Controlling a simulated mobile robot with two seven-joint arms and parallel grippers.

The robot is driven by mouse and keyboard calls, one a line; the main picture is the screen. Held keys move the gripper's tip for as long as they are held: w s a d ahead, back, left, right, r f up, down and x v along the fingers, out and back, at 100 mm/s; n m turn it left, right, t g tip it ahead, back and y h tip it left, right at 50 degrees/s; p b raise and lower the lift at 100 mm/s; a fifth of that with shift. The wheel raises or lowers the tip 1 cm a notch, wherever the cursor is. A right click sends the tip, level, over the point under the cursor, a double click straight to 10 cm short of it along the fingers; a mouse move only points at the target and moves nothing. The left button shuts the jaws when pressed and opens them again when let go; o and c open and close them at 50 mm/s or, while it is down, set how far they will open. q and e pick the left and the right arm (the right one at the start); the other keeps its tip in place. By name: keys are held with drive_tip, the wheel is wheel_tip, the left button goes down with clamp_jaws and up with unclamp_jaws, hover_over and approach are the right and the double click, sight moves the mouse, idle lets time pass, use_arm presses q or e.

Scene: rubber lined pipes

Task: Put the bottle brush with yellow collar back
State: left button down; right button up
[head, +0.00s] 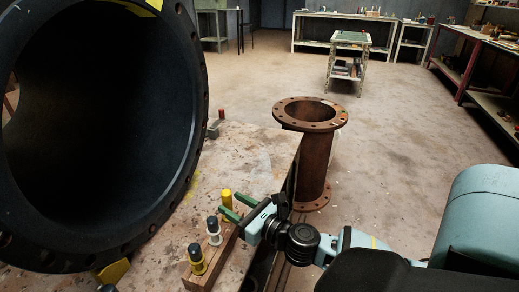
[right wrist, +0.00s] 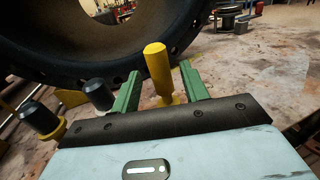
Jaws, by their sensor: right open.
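A black-handled piece with a yellow collar (head: 197,260) stands upright at the near end of a wooden block (head: 222,253); it also shows at the left of the right wrist view (right wrist: 50,130). Its bristles are not visible, so I cannot confirm it is the bottle brush. Beside it stands a black-handled piece with a white collar (head: 213,231). A yellow-handled piece (head: 227,199) stands at the far end. My right gripper (head: 231,207) is open, its green fingers on either side of the yellow handle (right wrist: 157,72), with gaps visible. My left gripper is not in view.
A large black rubber-lined pipe (head: 190,140) with a bolted flange fills the left. A rusty flanged pipe (head: 316,165) stands on the floor beyond the table (head: 255,150). A small red-topped object (head: 221,114) sits at the table's far edge.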

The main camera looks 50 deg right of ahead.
drive_tip(key=s, duration=0.9)
drive_tip(key=shift+d, duration=0.4)
drive_tip(key=shift+s, duration=0.1)
drive_tip(key=s+a+f+n+g+y, duration=0.1)
drive_tip(key=s+a+f+n+g, duration=0.1)
drive_tip(key=s+a+f+n, duration=0.6)
drive_tip(key=s+a+f+n+g+y, duration=0.25)
drive_tip(key=s+f+n, duration=0.35)
drive_tip(key=n, duration=0.5)
drive_tip(key=s+a+f+n+g+h, duration=0.1)
drive_tip(key=s+a+f+n+g, duration=0.1)
drive_tip(key=s+f+n, duration=0.3)
drive_tip(key=s+a+f+n+g+h, duration=0.2)
drive_tip(key=s+f+n+g, duration=0.3)
drive_tip(key=s+n, duration=0.8)
drive_tip(key=shift+a+f, duration=0.7)
drive_tip(key=shift+f, duration=0.1)
